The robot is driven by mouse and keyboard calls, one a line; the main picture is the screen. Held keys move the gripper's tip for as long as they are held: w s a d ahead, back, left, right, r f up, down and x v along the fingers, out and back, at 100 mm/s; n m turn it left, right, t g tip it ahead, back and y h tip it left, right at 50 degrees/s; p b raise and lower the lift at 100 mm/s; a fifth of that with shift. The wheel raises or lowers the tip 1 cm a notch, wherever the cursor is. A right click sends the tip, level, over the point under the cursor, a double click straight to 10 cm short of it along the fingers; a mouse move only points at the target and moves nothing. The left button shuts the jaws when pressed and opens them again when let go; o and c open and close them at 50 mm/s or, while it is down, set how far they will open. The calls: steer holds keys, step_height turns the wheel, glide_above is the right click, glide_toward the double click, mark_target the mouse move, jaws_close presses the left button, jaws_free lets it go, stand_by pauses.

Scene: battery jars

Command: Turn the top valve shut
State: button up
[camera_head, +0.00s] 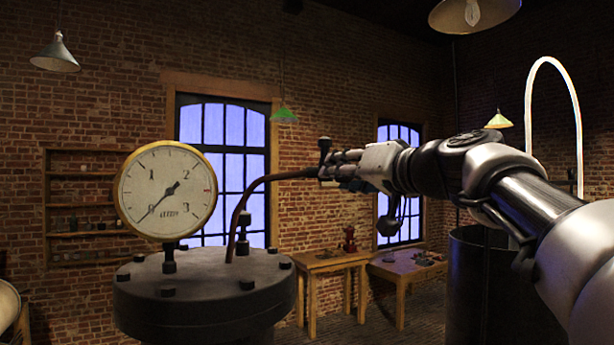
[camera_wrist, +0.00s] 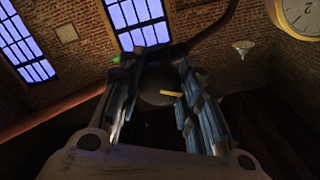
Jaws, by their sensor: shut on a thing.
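The top valve (camera_head: 325,147) is a small dark fitting at the end of a curved dark pipe (camera_head: 262,182) in the head view. My gripper (camera_head: 330,166) reaches it from the right, with its fingers about the valve body. In the wrist view a dark round body (camera_wrist: 157,84) with a short yellow bar (camera_wrist: 171,93) sits between the fingers of my gripper (camera_wrist: 158,72). The fingers are closed on the valve. They hide part of it, and I cannot tell how far it is turned.
The dark bolted vessel lid (camera_head: 205,285) stands below left, with a brass-rimmed gauge (camera_head: 166,190) and a small fitting (camera_head: 242,235) on it. Wooden tables (camera_head: 333,262) stand by the back wall. A dark cylinder (camera_head: 505,290) stands behind my arm at right.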

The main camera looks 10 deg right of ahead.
steer(key=m, duration=0.6)
steer(key=shift+r, duration=0.1)
steer(key=m+p, duration=0.1)
steer(key=m, duration=0.5)
steer(key=shift+p, duration=0.35)
steer(key=o, duration=1.1)
steer(key=v, duration=0.7)
steer(key=shift+s+d, duration=0.1)
steer(key=shift+s, duration=0.1)
